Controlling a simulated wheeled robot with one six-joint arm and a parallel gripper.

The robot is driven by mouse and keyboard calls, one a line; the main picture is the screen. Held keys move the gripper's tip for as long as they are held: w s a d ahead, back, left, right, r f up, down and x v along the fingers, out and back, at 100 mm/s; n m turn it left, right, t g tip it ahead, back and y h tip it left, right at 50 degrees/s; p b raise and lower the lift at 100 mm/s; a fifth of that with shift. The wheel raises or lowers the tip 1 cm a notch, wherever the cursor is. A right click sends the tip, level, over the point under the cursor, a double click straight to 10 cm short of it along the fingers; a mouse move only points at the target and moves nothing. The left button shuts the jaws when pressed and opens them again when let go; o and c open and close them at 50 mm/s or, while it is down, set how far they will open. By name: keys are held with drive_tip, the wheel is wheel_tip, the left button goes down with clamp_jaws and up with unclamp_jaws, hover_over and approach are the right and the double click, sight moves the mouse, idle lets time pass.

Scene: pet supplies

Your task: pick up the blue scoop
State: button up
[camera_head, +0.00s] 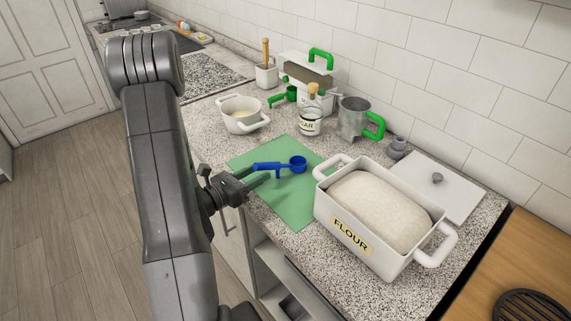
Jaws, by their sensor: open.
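The blue scoop (297,163) lies on a green mat (289,203) on the speckled counter. Its round bowl is to the right and its handle points left, toward my gripper. My gripper (259,177) is open at the left edge of the mat. Its fingertips are close to the scoop's handle end, and I cannot tell whether they touch it. Nothing shows between the fingers. My dark grey arm covers part of the counter's left side.
A white flour container (343,234) stands right of the mat. A white pot (241,122), a sugar jar (311,122) and a metal cup with a green handle (353,118) stand behind it. A white lid (437,189) lies at right. The mat's front part is clear.

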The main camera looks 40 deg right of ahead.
sight(270, 164)
drive_tip(key=shift+w+d+f+p, duration=0.1)
drive_tip(key=shift+w+d+p, duration=0.2)
drive_tip(key=shift+d, duration=0.65)
drive_tip(key=shift+w+d+r+p, duration=0.1)
drive_tip(key=shift+d+p, duration=0.35)
drive_tip(key=shift+d, duration=0.55)
drive_tip(key=shift+w+d+f+p, duration=0.15)
drive_tip(key=shift+d+p, duration=0.2)
drive_tip(key=shift+d, duration=0.6)
clamp_jaws()
